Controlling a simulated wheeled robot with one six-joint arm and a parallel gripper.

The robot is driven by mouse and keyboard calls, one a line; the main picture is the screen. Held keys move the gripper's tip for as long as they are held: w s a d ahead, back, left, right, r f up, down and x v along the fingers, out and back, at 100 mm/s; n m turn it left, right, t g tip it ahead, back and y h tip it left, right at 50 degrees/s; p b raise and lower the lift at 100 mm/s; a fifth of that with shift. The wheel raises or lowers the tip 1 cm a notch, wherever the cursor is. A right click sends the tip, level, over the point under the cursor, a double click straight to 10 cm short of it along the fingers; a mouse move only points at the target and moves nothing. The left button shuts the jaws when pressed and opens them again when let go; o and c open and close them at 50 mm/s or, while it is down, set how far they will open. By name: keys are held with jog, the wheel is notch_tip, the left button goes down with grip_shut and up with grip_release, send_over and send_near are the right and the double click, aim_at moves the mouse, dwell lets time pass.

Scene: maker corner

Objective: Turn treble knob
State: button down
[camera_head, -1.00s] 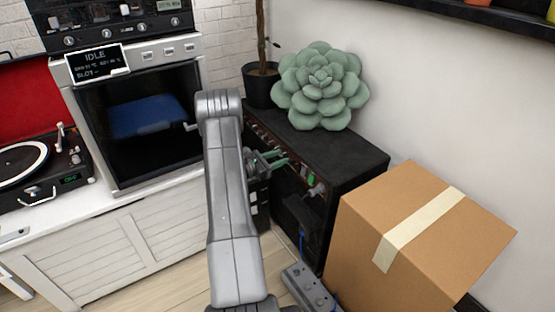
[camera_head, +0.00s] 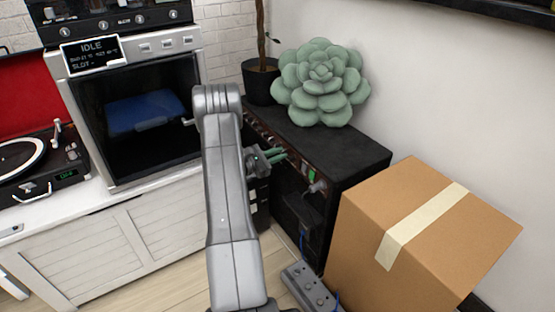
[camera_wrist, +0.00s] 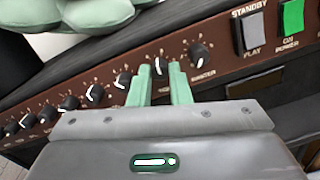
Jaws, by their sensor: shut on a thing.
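The black amplifier (camera_head: 345,160) stands against the wall with a brown control panel along its front. In the wrist view the panel (camera_wrist: 225,52) carries a row of black knobs with white marks. My gripper (camera_head: 283,154) is at this panel, and its two green fingers (camera_wrist: 160,72) are closed around one black knob (camera_wrist: 160,67), one finger on each side. The label of the held knob is too small to read. Another knob (camera_wrist: 199,55) sits just right of the fingers, and one (camera_wrist: 123,79) just left.
A grey switch (camera_wrist: 249,33) and a green switch (camera_wrist: 291,17) lie further right on the panel. A green succulent-shaped object (camera_head: 322,85) and a potted plant (camera_head: 262,80) stand on the amplifier. A cardboard box (camera_head: 400,230) and a power strip (camera_head: 308,288) are in front.

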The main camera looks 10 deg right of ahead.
jog(key=shift+f+m+b, duration=0.1)
jog(key=shift+m+b, duration=2.2)
jog(key=shift+m, duration=0.1)
jog(key=c, duration=1.3)
grip_release()
jog(key=shift+c, duration=0.2)
jog(key=shift+a, duration=0.1)
jog(key=p+v, duration=0.4)
jog(key=v, duration=0.9)
jog(key=shift+s+a+r, duration=0.25)
jog(key=shift+a, duration=0.05)
